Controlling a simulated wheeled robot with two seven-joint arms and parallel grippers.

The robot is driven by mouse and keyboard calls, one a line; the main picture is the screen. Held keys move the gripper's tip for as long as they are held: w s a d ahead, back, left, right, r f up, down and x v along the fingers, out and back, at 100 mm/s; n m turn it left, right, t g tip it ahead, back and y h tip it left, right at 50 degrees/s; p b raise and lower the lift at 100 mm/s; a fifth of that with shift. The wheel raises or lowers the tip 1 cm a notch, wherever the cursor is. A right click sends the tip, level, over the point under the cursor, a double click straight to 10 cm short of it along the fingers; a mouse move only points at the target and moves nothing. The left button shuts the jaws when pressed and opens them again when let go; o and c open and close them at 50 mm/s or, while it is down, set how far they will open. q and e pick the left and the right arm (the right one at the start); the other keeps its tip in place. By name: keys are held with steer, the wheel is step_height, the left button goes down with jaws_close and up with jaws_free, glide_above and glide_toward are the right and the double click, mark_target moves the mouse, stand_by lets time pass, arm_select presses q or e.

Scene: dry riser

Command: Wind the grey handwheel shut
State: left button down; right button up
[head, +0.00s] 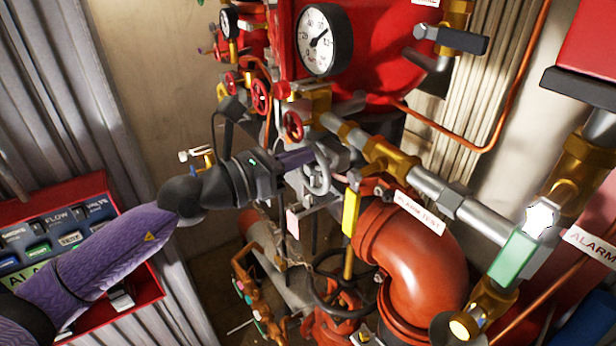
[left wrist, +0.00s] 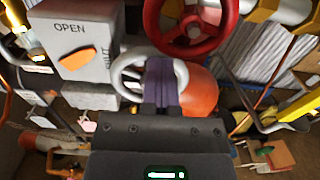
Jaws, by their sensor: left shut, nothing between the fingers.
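The grey handwheel (head: 326,178) is a small pale ring just right of my left gripper in the head view. It also shows as a pale ring in the left wrist view (left wrist: 119,72). My left gripper (head: 298,158) is shut and empty, its purple fingertips held together. In the left wrist view the fingertips (left wrist: 161,82) overlap the middle of the ring and hide part of it; whether they touch it I cannot tell. My right gripper is out of view.
A red handwheel (left wrist: 204,47) is close above the grey one. A grey box (left wrist: 72,32) marked OPEN and SHUT has an orange pointer. A yellow lever (head: 350,212), an orange pipe bend (head: 420,265) and brass pipework crowd the right. A switch panel (head: 70,225) is at left.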

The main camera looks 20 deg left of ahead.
mark_target(321, 188)
arm_select(q)
steer(key=s+d+f, duration=0.2)
steer(key=f, duration=0.1)
steer(key=shift+d+f+p, duration=0.1)
steer(key=shift+d+p, duration=0.1)
steer(key=shift+p, duration=0.15)
steer(key=shift+f, duration=0.35)
steer(key=shift+w+a+f+b, duration=0.1)
steer(key=shift+f+b, duration=0.45)
steer(key=shift+b, duration=0.25)
steer(key=b+v, duration=0.1)
steer(key=v, duration=0.2)
steer(key=shift+a+f+b, duration=0.15)
steer(key=shift+b, duration=0.25)
steer(key=shift+s, duration=0.25)
